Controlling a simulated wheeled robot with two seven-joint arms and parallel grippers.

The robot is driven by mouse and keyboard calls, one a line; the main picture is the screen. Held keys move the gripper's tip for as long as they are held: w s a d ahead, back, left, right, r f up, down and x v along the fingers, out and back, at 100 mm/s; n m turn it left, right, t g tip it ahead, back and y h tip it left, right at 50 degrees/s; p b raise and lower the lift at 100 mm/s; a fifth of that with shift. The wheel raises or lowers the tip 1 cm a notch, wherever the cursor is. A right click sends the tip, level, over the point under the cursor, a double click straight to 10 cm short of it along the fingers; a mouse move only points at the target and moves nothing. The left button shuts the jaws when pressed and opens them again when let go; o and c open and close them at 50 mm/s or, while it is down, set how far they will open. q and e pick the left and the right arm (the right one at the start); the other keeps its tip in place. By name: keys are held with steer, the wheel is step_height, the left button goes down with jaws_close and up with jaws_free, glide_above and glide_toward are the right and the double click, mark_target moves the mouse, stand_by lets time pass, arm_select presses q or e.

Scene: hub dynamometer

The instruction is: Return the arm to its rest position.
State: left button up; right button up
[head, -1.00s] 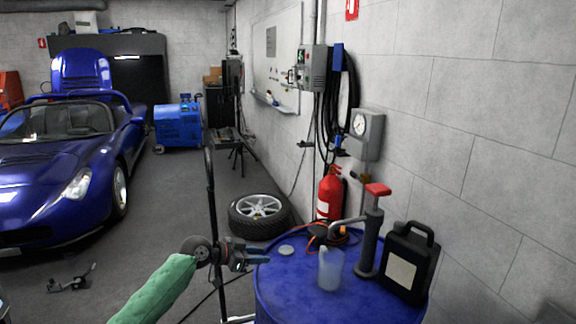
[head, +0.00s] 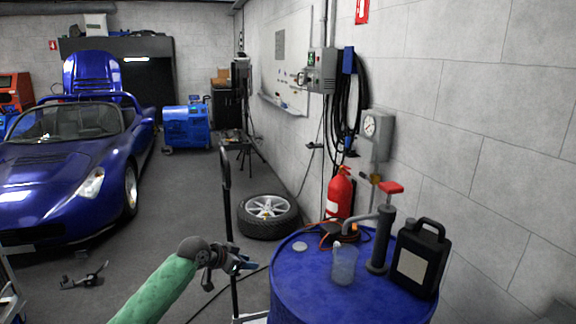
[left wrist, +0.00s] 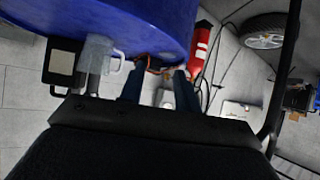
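My left arm, in a green sleeve, comes in from the bottom left of the head view. Its gripper (head: 248,266) is in the air to the left of the blue drum (head: 300,285), apart from it. In the left wrist view the two dark fingers (left wrist: 160,88) stand apart with nothing held between them, so the gripper is open. The drum fills the top of that view, upside down. My right gripper is in neither view.
On the drum stand a clear jug (head: 343,265), a hand pump (head: 382,240) and a black canister (head: 417,258). A fire extinguisher (head: 340,193) is behind it. A black upright post (head: 227,195) is close to my gripper. A wheel (head: 267,216) lies beyond on the floor.

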arm_select(q)
steer(key=a+f+n+t+y, duration=0.2)
steer(key=a+f+n+y, duration=0.1)
steer(key=a+f+y, duration=0.2)
steer(key=s+a+f+n+g+y, duration=0.1)
steer(key=s+f+y, duration=0.1)
steer(key=s+f, duration=0.7)
steer(key=s+f+n+g+y, duration=0.1)
steer(key=s+f+n, duration=0.1)
steer(key=s+f, duration=0.7)
steer(key=s+d+f+g, duration=0.1)
steer(key=s+f+g, duration=0.1)
steer(key=s+f, duration=0.6)
steer(key=s+d+f+n+g, duration=0.1)
steer(key=s+d+f+g, duration=0.1)
steer(key=s+f, duration=0.6)
steer(key=s+d+f+g, duration=0.1)
steer(key=s+f, duration=0.7)
steer(key=s, duration=1)
steer(key=shift+s+d+n+g, duration=0.25)
steer(key=shift+s+n+g, duration=0.1)
steer(key=shift+g, duration=0.15)
